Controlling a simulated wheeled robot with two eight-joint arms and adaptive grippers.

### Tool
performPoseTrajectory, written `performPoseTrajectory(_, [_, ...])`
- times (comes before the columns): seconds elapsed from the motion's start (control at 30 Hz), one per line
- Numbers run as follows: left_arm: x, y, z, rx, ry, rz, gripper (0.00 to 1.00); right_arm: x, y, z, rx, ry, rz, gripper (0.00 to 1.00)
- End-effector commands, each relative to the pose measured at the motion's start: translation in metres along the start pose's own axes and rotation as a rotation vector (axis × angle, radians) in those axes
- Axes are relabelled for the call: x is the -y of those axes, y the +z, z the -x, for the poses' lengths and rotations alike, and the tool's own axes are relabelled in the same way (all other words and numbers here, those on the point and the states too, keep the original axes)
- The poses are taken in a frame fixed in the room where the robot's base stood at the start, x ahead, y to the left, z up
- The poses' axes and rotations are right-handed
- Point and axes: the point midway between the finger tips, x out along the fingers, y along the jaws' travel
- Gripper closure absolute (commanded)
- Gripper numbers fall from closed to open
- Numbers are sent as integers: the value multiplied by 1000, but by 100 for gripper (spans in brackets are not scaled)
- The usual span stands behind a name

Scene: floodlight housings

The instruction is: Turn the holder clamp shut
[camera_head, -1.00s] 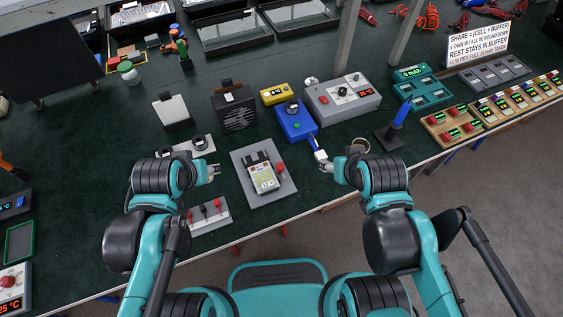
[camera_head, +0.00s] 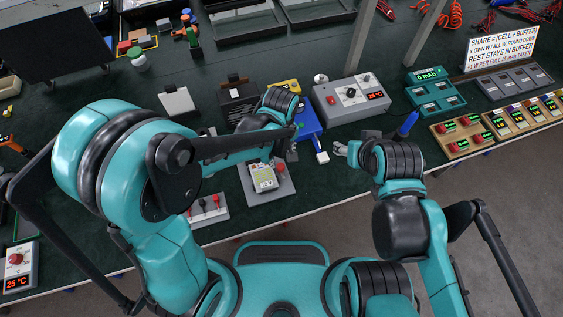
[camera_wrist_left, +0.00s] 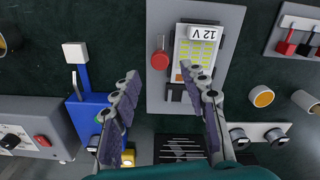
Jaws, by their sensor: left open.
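The holder is a grey plate (camera_head: 284,187) with a white-and-yellow 12 V pack (camera_head: 263,178) on it. In the left wrist view the plate (camera_wrist_left: 229,75) shows the pack (camera_wrist_left: 195,52), and a red clamp knob (camera_wrist_left: 160,59) stands beside the pack. My left gripper (camera_head: 292,150) is at the far edge of the holder. Its fingers (camera_wrist_left: 160,80) are spread and empty, with the knob in line between the tips but apart from them. My right gripper (camera_head: 342,150) is to the right, near a white plug; its opening is too small to tell.
A blue box (camera_head: 308,125) with a white plug (camera_head: 322,157) lies close right of my left gripper. A grey control box (camera_head: 350,98) stands behind. A unit with red levers (camera_head: 209,209) sits left of the holder. Bare green table lies right of the holder.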

Motion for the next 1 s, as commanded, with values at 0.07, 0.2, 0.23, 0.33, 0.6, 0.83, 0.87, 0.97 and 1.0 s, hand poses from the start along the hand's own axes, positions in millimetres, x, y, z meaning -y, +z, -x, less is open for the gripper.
performPoseTrajectory(0.07, [0, 0, -18, 0, 1, 0, 56, 0, 6, -8, 0, 0, 0, 46])
performPoseTrajectory(0.2, [0, -1, -39, -1, 1, 0, 56, 0, 11, -15, 0, 0, 0, 46])
performPoseTrajectory(0.23, [0, -1, -43, -1, 1, 0, 56, 0, 11, -16, 0, 0, 0, 46])
performPoseTrajectory(0.33, [0, -1, -51, -1, 1, -1, 56, 0, 13, -18, 0, 0, 0, 46])
performPoseTrajectory(0.6, [0, -1, -54, -1, 1, -1, 56, 0, 13, -18, 0, 0, 0, 46])
performPoseTrajectory(0.83, [0, -1, -54, -1, 2, -1, 98, 0, 13, -18, 0, 0, 0, 46])
performPoseTrajectory(0.87, [0, -1, -54, -1, 2, -1, 100, 0, 13, -18, 0, 0, 0, 46])
performPoseTrajectory(0.97, [0, -1, -54, -1, 2, -1, 100, 0, 13, -18, 0, 0, 0, 46])
performPoseTrajectory(1.0, [0, -1, -54, -1, 2, -2, 100, 0, 13, -18, 0, 0, 0, 46])
